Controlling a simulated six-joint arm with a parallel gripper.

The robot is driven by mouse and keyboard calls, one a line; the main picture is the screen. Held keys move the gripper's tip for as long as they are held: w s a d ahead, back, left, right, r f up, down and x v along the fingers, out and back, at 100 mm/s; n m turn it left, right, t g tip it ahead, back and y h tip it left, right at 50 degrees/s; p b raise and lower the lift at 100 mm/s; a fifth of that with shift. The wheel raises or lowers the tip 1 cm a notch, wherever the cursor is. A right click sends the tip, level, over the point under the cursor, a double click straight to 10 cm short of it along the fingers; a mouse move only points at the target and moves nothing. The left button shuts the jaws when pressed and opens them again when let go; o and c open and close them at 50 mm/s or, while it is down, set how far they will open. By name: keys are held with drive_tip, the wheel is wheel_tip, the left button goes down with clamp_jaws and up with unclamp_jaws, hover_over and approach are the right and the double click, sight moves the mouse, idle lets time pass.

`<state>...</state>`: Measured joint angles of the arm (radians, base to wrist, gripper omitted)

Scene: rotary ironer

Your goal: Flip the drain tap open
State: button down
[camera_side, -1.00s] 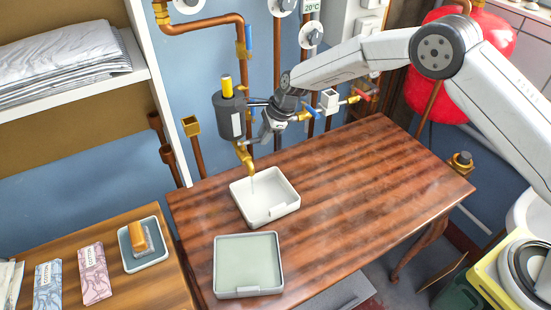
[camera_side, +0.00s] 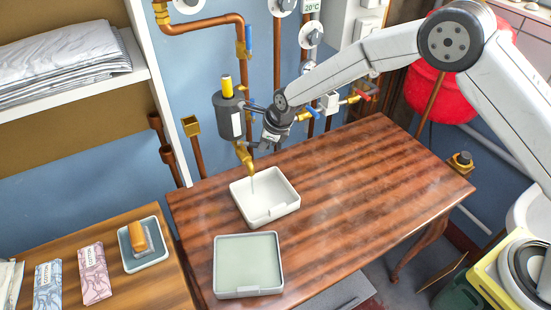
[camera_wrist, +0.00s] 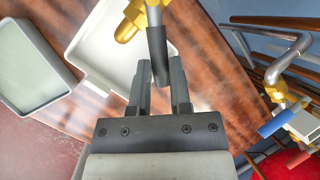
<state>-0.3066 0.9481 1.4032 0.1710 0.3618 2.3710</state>
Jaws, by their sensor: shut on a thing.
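The drain tap is a brass fitting with a downturned spout (camera_side: 245,157) under a dark grey canister (camera_side: 231,117) in the side view. In the wrist view its brass body (camera_wrist: 135,18) is at the top, with a lever in a dark grey sleeve (camera_wrist: 157,45) reaching down from it. My gripper (camera_wrist: 159,82) has its fingers on either side of the sleeve's end and is shut on it. In the side view my gripper (camera_side: 260,146) is just right of the spout and hides the lever. A thin pale streak hangs below the spout.
A white tray (camera_side: 285,205) stands under the spout on the wooden table (camera_side: 370,185). A second shallow tray (camera_side: 248,293) holds pale green content in front. Copper pipes and blue-handled (camera_side: 313,113) and red-handled (camera_side: 362,95) valves are right of the canister. The table's right side is clear.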

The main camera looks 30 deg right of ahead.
drive_tip(key=shift+s+a+m+h, duration=0.4)
drive_tip(key=shift+a+m+h, duration=0.15)
drive_tip(key=shift+m, duration=0.65)
drive_tip(key=c, duration=0.5)
unclamp_jaws()
drive_tip(key=shift+c, duration=0.2)
drive_tip(key=shift+s+r, duration=0.1)
drive_tip(key=shift+r, duration=0.05)
drive_tip(key=v, duration=0.7)
drive_tip(key=shift+s+r, duration=0.2)
drive_tip(key=shift+s, duration=0.05)
